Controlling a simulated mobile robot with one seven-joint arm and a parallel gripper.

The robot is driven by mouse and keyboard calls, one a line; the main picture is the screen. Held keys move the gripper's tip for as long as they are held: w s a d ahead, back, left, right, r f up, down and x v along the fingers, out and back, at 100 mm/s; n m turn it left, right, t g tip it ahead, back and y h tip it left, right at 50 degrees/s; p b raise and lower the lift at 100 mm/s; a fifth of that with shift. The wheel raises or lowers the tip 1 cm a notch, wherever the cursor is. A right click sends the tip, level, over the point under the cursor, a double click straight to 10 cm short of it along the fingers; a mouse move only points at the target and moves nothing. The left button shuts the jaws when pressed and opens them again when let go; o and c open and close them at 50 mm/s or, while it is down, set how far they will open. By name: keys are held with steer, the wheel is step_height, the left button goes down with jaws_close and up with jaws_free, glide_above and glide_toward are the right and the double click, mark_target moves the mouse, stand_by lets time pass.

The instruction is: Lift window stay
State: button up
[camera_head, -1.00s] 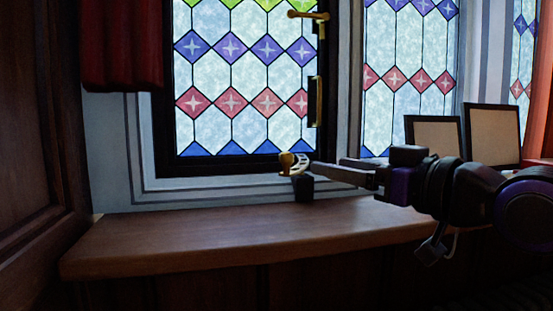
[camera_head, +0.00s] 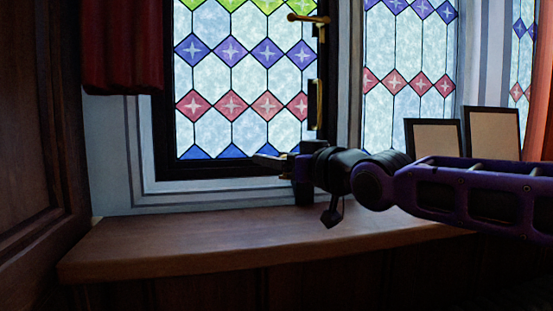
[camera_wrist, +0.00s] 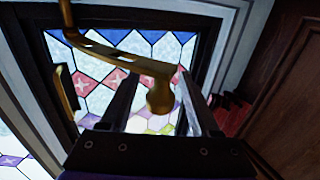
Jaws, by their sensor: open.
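The window stay (camera_wrist: 125,59) is a brass bar with slots and a rounded knob at its end. In the wrist view it slants down from the upper left, and its knob end shows between the two fingers of my gripper (camera_wrist: 158,78). The fingers are apart, one on each side of the knob; I cannot tell whether either touches it. In the head view my gripper (camera_head: 268,158) is at the bottom of the window frame, just above the sill, and the stay is hidden behind or beside it.
The leaded window (camera_head: 235,130) stands behind the wooden sill (camera_head: 200,235). Brass fittings (camera_head: 316,105) are on the window's right edge. A red curtain (camera_head: 121,45) hangs at upper left. Two framed boards (camera_head: 436,134) stand at right. The left of the sill is clear.

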jaws_close()
stand_by(0.4)
stand_by(1.1)
